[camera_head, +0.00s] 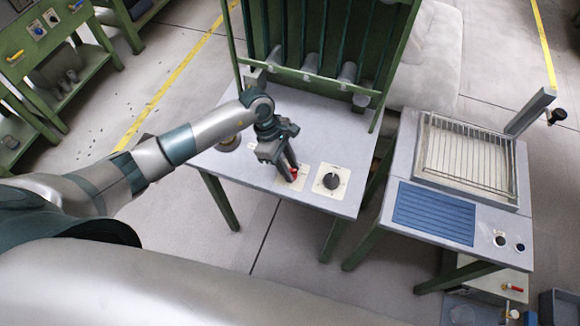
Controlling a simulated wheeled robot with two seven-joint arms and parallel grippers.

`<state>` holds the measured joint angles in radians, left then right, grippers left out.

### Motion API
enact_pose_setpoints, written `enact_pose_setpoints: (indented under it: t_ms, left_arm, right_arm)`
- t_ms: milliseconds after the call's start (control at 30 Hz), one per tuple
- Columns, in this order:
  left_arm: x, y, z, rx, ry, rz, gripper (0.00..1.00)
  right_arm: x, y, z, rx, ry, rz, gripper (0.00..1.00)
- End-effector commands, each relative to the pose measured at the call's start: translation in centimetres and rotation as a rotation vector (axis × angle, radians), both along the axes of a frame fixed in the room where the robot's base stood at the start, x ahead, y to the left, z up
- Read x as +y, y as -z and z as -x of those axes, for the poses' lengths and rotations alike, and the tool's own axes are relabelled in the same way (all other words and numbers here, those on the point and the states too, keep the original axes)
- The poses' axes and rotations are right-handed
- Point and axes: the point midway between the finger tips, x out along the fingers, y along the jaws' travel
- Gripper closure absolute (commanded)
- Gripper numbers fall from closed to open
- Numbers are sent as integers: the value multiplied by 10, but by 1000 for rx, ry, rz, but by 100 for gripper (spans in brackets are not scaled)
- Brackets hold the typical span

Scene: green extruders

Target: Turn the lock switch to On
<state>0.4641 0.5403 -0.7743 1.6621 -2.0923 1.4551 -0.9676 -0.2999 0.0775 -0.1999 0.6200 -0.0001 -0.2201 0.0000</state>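A small red switch (294,174) sits on a pale plate on the grey top of the green-framed table (215,165). A black round knob (331,181) on a white square plate is just to its right. Any markings on the plates are too small to read. My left gripper (290,174) points down at the red switch, with its fingertips at or very near it. The fingers look close together and partly cover the switch. I cannot tell whether they touch or grip it. My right gripper is not in view.
A green rack with several grey nozzles (310,62) rises at the table's back. A second table at the right carries a wire grid (466,158) and a blue ribbed panel (434,213). A green bench with knobs (38,30) stands at upper left.

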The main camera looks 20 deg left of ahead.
Motion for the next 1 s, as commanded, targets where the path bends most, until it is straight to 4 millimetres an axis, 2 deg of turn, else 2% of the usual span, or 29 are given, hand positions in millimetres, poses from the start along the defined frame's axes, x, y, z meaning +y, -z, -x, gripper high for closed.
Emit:
enact_pose_setpoints:
  t_ms: [33, 67, 100, 567, 1000]
  left_arm:
    - [0, 0, 0, 0, 0, 0, 89]
    - [0, 0, 0, 0, 0, 0, 96]
    - [0, 0, 0, 0, 0, 0, 97]
    - [0, 0, 1, -1, -69, 1, 97]
    - [0, 1, 4, 0, -383, 1, 97]
  right_arm:
    - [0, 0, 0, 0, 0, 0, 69]
    - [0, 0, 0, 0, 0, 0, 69]
    - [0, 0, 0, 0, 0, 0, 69]
    - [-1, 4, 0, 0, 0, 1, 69]
    - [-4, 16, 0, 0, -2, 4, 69]
